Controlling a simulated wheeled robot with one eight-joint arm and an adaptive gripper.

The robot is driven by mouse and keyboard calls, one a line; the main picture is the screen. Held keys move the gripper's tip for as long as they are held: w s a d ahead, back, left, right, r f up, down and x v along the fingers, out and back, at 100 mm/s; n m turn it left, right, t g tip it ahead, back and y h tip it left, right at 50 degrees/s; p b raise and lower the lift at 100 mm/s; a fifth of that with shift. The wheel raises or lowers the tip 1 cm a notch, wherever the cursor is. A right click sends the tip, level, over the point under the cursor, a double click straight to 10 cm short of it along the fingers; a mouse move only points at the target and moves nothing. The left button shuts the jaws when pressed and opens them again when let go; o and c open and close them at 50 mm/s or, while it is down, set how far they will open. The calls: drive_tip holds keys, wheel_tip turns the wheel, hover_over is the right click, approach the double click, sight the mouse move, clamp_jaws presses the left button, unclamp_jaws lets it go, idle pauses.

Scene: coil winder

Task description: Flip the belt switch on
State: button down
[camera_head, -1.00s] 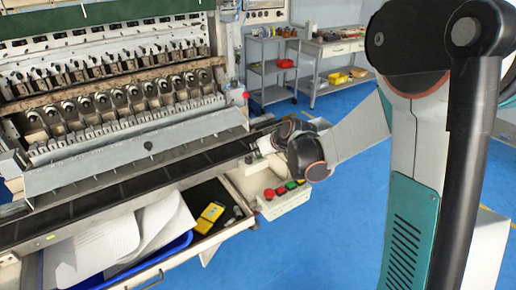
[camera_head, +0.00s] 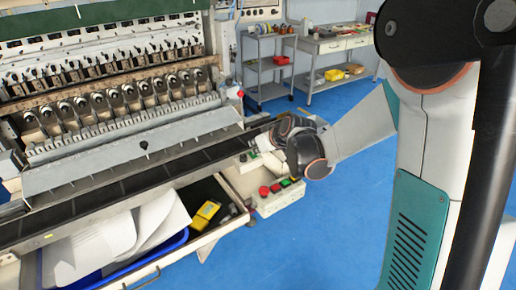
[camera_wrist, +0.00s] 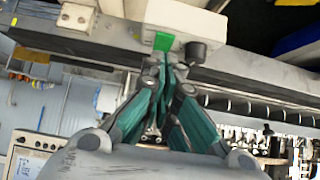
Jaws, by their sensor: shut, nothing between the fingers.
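A green rocker switch (camera_wrist: 163,41) sits on a small light-coloured box (camera_wrist: 180,20) in the wrist view, with a black knob (camera_wrist: 195,50) beside it. My gripper (camera_wrist: 163,64) is shut and empty, its fingertips just below the green switch in the picture. I cannot tell whether they touch it. In the head view the small box (camera_head: 248,164) shows at the right end of the machine's dark belt (camera_head: 120,180). My wrist and gripper hide much of it there, and the green switch is not clear.
A control box with red and green buttons (camera_head: 279,195) is just below my wrist. An open drawer (camera_head: 190,242) holds papers, a blue tray and a yellow device (camera_head: 206,213). Shelves (camera_head: 268,70) and a bench stand behind. Blue floor is clear to the right.

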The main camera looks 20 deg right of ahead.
drive_tip(key=p+v, duration=0.3)
drive_tip(key=v, duration=0.8)
drive_tip(key=shift+s, duration=0.3)
drive_tip(key=shift+d+f, duration=0.1)
drive_tip(key=shift+d, duration=0.05)
drive_tip(key=shift+w+a+r+t+y, duration=0.25)
drive_tip(key=shift+w+r+t, duration=0.2)
drive_tip(key=shift+w+t, duration=0.3)
drive_tip(key=shift+f, duration=0.1)
